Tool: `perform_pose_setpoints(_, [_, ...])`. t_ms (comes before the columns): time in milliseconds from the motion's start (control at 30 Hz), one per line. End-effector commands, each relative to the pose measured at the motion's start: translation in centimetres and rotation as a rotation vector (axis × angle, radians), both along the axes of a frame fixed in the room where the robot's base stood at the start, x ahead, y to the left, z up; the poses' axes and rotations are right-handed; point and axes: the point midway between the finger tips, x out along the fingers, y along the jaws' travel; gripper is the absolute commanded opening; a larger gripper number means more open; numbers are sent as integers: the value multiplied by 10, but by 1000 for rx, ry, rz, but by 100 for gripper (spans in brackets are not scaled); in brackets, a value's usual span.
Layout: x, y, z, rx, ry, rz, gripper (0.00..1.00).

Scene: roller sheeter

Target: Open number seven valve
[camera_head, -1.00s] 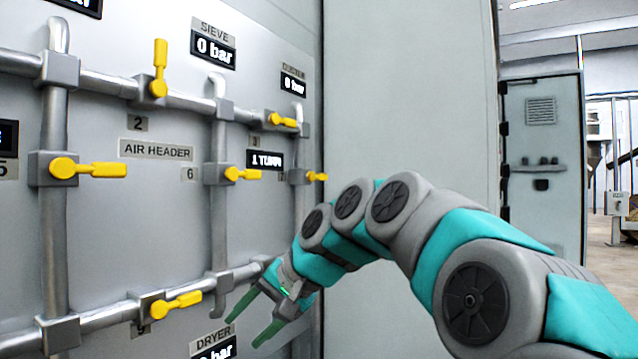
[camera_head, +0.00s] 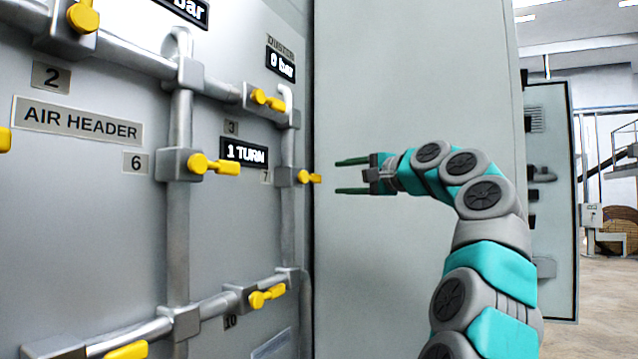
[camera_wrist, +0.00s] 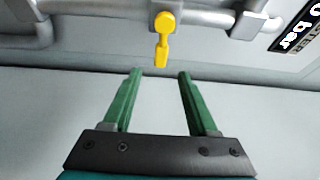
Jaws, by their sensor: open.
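The number seven valve is a small yellow handle (camera_head: 309,178) on the rightmost vertical pipe, beside a plate marked 7 (camera_head: 266,176). The handle lies level and points right, across its pipe. My gripper (camera_head: 337,176) is open and empty, just right of the handle at about its height, with the green fingers pointing left. In the wrist view the yellow handle (camera_wrist: 163,40) sits ahead of my gripper (camera_wrist: 160,74). The handle's tip lies in line with the gap between the fingertips, and no finger appears to touch it.
The number six valve (camera_head: 213,165) and number ten valve (camera_head: 267,297) have similar yellow handles nearby. A display (camera_head: 244,153) reads 1 TURN. A plain grey cabinet side (camera_head: 410,80) stands behind my arm. Pipes (camera_head: 180,230) stand out from the panel.

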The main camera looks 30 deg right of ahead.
Motion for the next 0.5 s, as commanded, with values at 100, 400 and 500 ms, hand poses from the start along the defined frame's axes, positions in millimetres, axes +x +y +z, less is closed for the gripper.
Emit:
perform_pose_setpoints(100, [4,0,2,0,-3,-4,59])
perform_pose_setpoints(400, [37,9,2,-2,0,-2,59])
perform_pose_setpoints(500, [49,13,1,-2,1,-3,59])
